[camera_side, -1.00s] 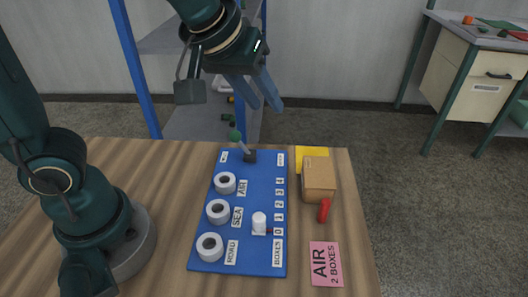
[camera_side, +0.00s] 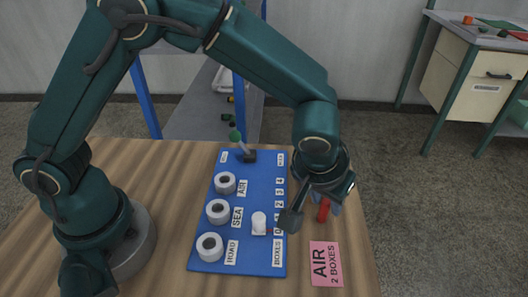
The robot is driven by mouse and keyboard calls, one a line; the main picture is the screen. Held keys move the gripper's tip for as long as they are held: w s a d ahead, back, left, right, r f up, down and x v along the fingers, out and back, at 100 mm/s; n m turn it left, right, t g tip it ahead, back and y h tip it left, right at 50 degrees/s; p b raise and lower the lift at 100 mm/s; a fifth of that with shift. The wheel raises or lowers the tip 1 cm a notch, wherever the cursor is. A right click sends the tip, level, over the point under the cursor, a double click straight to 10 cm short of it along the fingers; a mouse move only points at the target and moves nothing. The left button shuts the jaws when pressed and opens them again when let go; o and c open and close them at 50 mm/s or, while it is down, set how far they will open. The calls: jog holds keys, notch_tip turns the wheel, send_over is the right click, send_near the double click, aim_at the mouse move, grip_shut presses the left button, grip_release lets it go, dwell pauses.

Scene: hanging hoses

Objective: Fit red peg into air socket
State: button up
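The red peg (camera_side: 323,209) stands or leans on the wooden table right of the blue board; only part of it shows beneath my gripper. My gripper (camera_side: 328,205) is low over the peg, and its fingers are mostly hidden behind my wrist, so its grip cannot be made out. The blue board (camera_side: 263,190) has three white ring sockets on its left side. The air socket (camera_side: 225,183) is the farthest one, beside the AIR label, and looks empty. The sea socket (camera_side: 217,211) and road socket (camera_side: 210,246) are nearer and also look empty.
A white knob (camera_side: 259,222) stands by the BOXES scale, and a green-tipped lever (camera_side: 236,137) rises at the board's far end. A pink card (camera_side: 325,264) reads AIR 2 BOXES. My arm hides the cardboard box area. The table's right edge is close to the peg.

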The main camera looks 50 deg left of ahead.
jog(key=shift+w+f, duration=0.2)
jog(key=shift+f, duration=0.3)
grip_shut()
